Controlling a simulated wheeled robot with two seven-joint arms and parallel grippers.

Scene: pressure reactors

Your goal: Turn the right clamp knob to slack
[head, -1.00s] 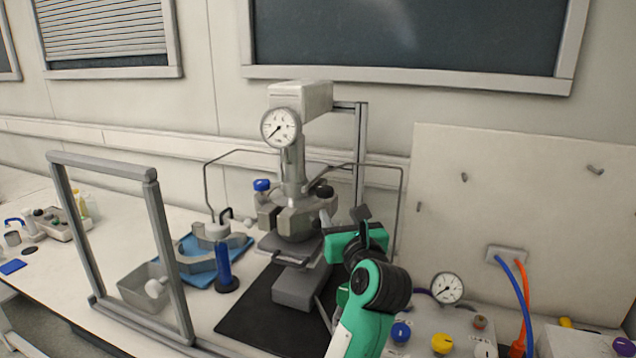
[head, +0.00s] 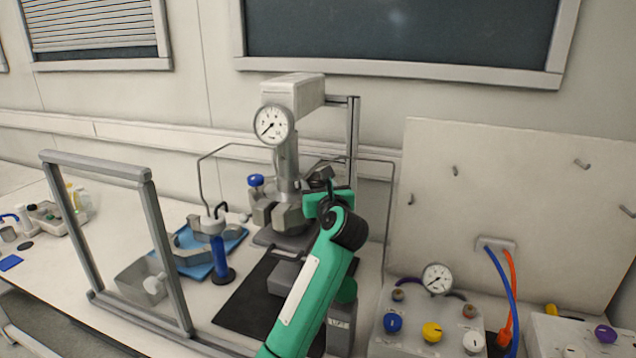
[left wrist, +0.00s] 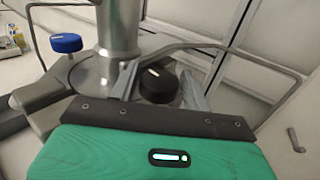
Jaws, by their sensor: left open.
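The reactor (head: 287,213) stands on the bench with a gauge on its column. A black knob (left wrist: 158,85) is on the right side of its head, seen in the left wrist view; in the head view my gripper largely hides it. A blue knob (head: 256,181) is on the left side and also shows in the left wrist view (left wrist: 66,43). My left gripper (head: 322,178) is at the reactor's right side. In the left wrist view its open fingers (left wrist: 158,72) stand either side of the black knob. Contact cannot be told. My right gripper is not in view.
A bent metal rod (left wrist: 235,50) arches behind the knob near the gripper. A grey frame (head: 165,240) stands at the left, with a blue tray (head: 232,240) beyond it. A control box (head: 405,345) with a gauge and coloured knobs stands at the right.

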